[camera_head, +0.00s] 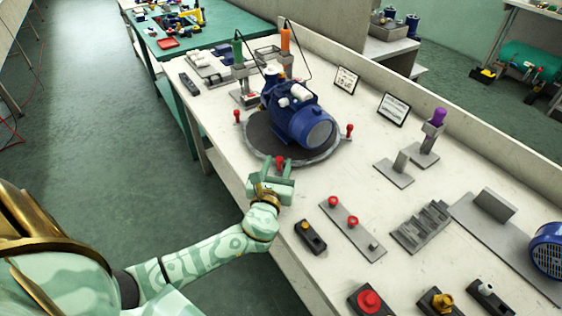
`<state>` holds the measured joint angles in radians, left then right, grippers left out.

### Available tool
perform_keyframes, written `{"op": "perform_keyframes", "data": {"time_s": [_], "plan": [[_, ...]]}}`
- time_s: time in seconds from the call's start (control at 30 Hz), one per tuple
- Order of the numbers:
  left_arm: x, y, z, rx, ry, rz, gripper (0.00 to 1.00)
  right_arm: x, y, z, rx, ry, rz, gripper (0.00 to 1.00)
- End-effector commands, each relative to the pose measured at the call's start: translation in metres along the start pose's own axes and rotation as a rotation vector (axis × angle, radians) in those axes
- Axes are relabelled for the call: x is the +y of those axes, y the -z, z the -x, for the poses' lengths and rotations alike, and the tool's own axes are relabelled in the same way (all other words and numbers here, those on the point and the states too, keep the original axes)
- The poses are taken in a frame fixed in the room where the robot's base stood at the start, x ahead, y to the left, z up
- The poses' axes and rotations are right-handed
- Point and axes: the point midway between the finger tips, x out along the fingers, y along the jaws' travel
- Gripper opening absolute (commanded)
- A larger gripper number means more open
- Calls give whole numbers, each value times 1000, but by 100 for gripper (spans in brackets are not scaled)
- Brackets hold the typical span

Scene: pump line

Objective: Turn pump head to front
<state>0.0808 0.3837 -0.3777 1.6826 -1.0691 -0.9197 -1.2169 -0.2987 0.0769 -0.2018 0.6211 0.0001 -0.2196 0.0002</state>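The blue pump (299,113) lies on a round dark turntable (258,133) with a grey rim on the white bench. Its round ribbed motor end points to the lower right, and its head with white parts is toward the upper left. Red knobs stand at the rim: left (237,115), right (349,130) and near side (280,161). My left gripper (280,170) is at the near knob, with its fingers on either side of it. Whether they press on the knob cannot be seen. My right gripper is not in view.
A plate with red buttons (352,226), a grey stepped block (421,226) and a black switch box (310,237) lie on the near bench. A purple-topped stand (433,132) is right of the turntable. Green and orange tools (285,40) stand behind the pump.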

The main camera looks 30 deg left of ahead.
Motion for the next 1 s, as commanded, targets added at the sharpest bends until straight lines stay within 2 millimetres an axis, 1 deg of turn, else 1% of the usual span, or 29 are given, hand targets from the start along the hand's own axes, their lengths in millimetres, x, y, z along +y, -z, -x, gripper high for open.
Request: {"op": "perform_keyframes", "data": {"time_s": [0.03,0.1,0.2,0.5,0.57,0.6,0.63,0.67,0.77,0.83,1.0], "plan": [[0,2,-8,-1,-1,-2,38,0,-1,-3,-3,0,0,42],[0,2,-15,0,0,-1,38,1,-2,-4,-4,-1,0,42],[0,1,-22,1,1,-1,38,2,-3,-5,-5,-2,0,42],[0,0,-24,1,1,-1,38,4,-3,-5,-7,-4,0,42],[0,0,-24,1,1,-1,22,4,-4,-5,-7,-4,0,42],[0,0,-24,1,1,-1,11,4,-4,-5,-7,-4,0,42],[0,0,-24,1,1,-1,2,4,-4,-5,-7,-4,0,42],[0,0,-24,1,1,-1,0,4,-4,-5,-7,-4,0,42],[-1,0,-24,1,1,-1,0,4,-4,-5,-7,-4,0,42],[-6,0,-24,1,1,2,0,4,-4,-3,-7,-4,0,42],[-35,-1,-27,1,2,5,0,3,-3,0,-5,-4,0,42]]}}
